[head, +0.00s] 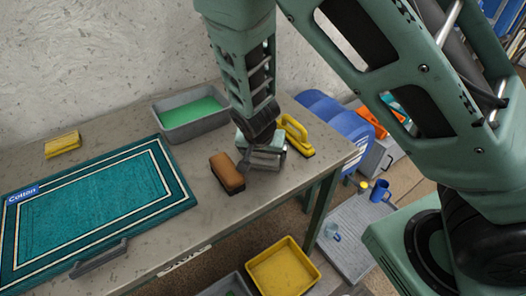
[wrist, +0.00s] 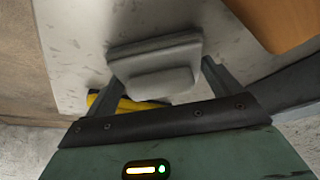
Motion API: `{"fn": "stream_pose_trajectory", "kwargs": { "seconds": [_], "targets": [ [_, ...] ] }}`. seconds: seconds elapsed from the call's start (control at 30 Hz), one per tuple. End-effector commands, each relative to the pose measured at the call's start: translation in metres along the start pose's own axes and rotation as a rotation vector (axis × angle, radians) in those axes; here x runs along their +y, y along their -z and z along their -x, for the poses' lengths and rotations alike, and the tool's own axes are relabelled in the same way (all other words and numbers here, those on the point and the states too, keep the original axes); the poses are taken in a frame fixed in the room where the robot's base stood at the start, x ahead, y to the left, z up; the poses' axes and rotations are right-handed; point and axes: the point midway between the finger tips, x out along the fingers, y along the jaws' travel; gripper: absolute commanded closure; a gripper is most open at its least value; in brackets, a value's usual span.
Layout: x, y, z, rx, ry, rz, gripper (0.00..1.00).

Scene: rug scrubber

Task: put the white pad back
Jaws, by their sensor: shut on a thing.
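The white pad (wrist: 155,53) looks pale grey, with a raised block on it, and fills the middle of the wrist view. My gripper (wrist: 163,80) is shut on it, with one finger on each side of the block. In the head view my gripper (head: 262,158) is low over the right part of the table, between a brown block-shaped brush and a yellow-handled tool. The pad is mostly hidden there by the gripper. I cannot tell whether the pad touches the table.
The brown brush (head: 227,173) is close on the left, the yellow-handled tool (head: 296,136) close on the right. A grey basin (head: 158,119) with green liquid stands behind. A teal rug (head: 95,205), a yellow sponge (head: 62,144) and a grey bar (head: 98,258) lie left. A yellow bin (head: 282,272) is below.

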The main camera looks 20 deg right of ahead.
Motion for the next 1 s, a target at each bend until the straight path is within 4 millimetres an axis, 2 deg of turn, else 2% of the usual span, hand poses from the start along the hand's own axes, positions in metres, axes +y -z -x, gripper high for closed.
{"fn": "stream_pose_trajectory", "kwargs": {
  "seconds": [0.03, 0.07, 0.1, 0.33, 0.47, 0.57, 0.8, 1.0],
  "targets": [
    [0.0, -0.001, -0.003, 0.0, 0.0, 0.0, 0.39],
    [0.0, -0.001, -0.003, 0.0, 0.0, 0.0, 0.07],
    [0.0, -0.001, -0.002, 0.0, 0.0, 0.0, 0.0],
    [0.0, 0.0, -0.001, 0.0, 0.0, 0.0, 0.0],
    [0.0, 0.0, 0.008, 0.0, 0.001, 0.001, 0.0],
    [-0.001, 0.0, 0.024, 0.001, 0.004, 0.002, 0.0],
    [-0.001, 0.0, 0.075, 0.0, 0.004, 0.002, 0.0],
    [-0.001, 0.0, 0.106, 0.0, 0.003, 0.003, 0.0]
  ]
}}
